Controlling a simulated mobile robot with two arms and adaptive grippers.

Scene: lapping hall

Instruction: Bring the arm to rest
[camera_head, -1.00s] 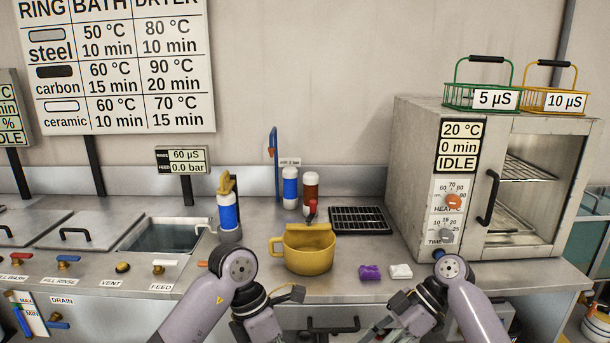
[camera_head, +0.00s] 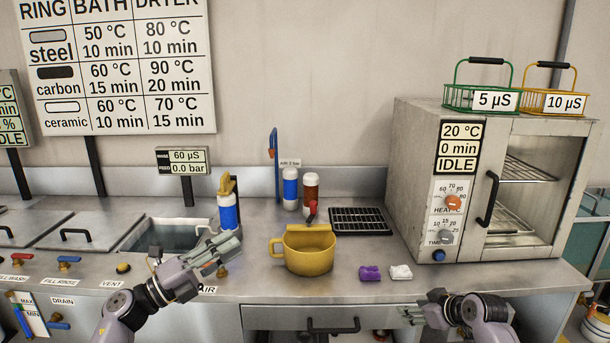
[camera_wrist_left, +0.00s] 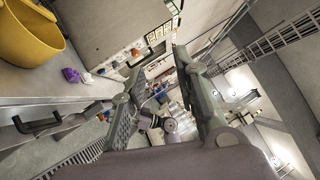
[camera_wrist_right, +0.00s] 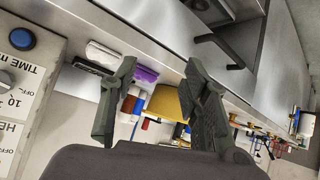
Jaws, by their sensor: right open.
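My left gripper (camera_head: 228,250) is raised over the front left of the counter, near the sink, and points to the right. In the left wrist view its two fingers (camera_wrist_left: 155,75) stand apart with nothing between them. My right gripper (camera_head: 405,314) is low in front of the counter's front edge, below the oven, and points left. In the right wrist view its fingers (camera_wrist_right: 162,75) are spread and empty. Neither gripper visibly touches anything, though the left one's exact height over the counter is hard to tell.
A yellow jug (camera_head: 308,252) stands mid-counter, with a purple piece (camera_head: 370,273) and a white piece (camera_head: 401,272) to its right. A blue bottle (camera_head: 228,213) stands by the sink (camera_head: 170,236). A black rack (camera_head: 360,221) lies behind; the oven (camera_head: 415,170) stands right. A drawer handle (camera_head: 333,327) juts out below.

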